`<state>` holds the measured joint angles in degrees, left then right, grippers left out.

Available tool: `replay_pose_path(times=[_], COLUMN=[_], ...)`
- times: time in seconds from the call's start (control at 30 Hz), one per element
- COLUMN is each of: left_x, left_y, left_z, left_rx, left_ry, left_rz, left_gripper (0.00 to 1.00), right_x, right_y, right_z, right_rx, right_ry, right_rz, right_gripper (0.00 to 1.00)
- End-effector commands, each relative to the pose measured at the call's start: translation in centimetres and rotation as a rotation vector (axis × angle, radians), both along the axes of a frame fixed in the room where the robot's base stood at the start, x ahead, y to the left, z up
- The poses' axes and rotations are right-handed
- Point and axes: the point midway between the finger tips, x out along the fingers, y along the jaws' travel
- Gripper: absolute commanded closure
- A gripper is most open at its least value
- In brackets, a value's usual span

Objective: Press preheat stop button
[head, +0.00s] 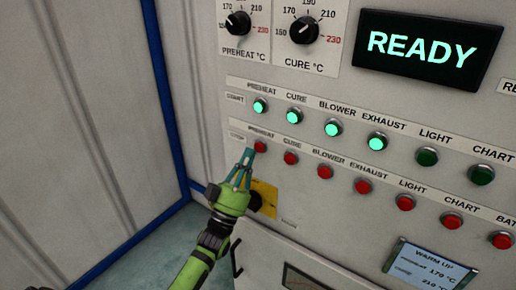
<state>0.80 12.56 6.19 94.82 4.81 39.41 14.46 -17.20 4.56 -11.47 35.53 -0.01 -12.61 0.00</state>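The preheat stop button (260,147) is the leftmost red button in the lower, STOP row of the grey control panel. The preheat start button (260,106) above it is lit green. My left gripper (248,154) comes up from below, with its teal fingers drawn together at the tips. The tips are just left of the preheat stop button, very close to it. I cannot tell whether they touch it or the panel. The button is mostly visible. My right gripper is not in view.
The cure stop button (290,158) and more red buttons continue to the right. Cure, blower and exhaust start buttons are lit. A READY display (424,48) and two dials (238,23) are above. A yellow plate with a black knob (255,201) sits beside my gripper. A blue-edged wall (168,100) is left.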

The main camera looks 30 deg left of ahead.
Motion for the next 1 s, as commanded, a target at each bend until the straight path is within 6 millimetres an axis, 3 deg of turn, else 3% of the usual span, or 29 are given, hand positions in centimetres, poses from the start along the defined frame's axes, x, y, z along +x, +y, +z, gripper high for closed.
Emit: replay_pose_path(times=[1.0], left_x=[1.2], left_y=[-0.1], left_z=[0.0], left_rx=[0.0], left_ry=[0.0], left_rz=[0.0], left_gripper=[1.0], right_x=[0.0], right_y=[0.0], right_z=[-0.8], right_rx=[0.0], right_ry=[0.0], right_rz=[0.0], right_gripper=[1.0])
